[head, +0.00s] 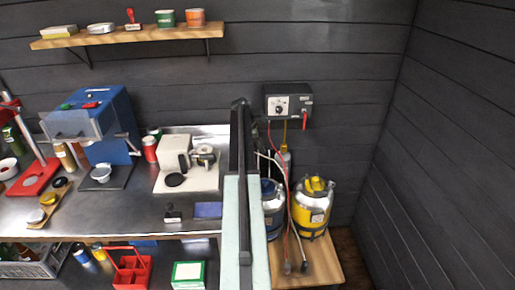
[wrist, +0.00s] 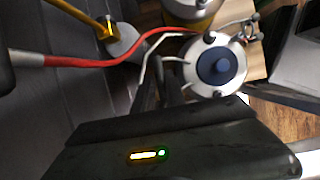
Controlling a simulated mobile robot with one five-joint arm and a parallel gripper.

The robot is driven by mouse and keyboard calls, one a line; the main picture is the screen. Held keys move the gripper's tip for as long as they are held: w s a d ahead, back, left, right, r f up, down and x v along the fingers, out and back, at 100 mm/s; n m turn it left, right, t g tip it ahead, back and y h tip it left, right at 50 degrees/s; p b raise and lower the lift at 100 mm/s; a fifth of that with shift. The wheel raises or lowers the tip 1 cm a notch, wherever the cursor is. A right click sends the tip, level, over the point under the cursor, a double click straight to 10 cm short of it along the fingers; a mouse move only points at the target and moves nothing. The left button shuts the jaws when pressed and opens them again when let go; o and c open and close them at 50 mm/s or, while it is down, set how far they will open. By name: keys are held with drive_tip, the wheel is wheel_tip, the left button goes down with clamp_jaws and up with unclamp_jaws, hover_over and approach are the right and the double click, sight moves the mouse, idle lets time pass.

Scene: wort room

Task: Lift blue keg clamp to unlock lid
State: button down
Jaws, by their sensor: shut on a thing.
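The blue keg (head: 272,212) stands on a low wooden platform in the head view, partly hidden behind my arm. In the wrist view, its pale round top (wrist: 200,82) with a dark blue centre cap is seen from above. A thin pale bar, the blue keg clamp (wrist: 174,59), runs from the left rim of the top towards my gripper (wrist: 161,78). The dark fingers are close together left of the keg and look closed on the bar's end; the contact itself is hard to see. My gripper is hidden in the head view.
A yellow keg (head: 312,213) stands right of the blue keg. Red and pale hoses (head: 287,170) hang from a black wall box (head: 288,103) to the platform (head: 325,265). The red hose (wrist: 95,60) crosses the wrist view. A steel bench (head: 130,212) with equipment is at left.

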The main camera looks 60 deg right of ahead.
drive_tip(key=shift+w+d, duration=0.25)
drive_tip(key=shift+d, duration=0.25)
drive_tip(key=c, duration=1.7)
unclamp_jaws()
drive_tip(key=shift+w+f, duration=0.1)
drive_tip(key=shift+c, duration=0.2)
drive_tip(key=shift+o, duration=1.4)
drive_tip(key=shift+w+d+f, duration=0.1)
drive_tip(key=shift+f, duration=0.1)
drive_tip(key=shift+r, duration=0.1)
drive_tip(key=p+v, duration=0.7)
drive_tip(key=shift+a+r, duration=0.3)
drive_tip(key=shift+r, duration=0.05)
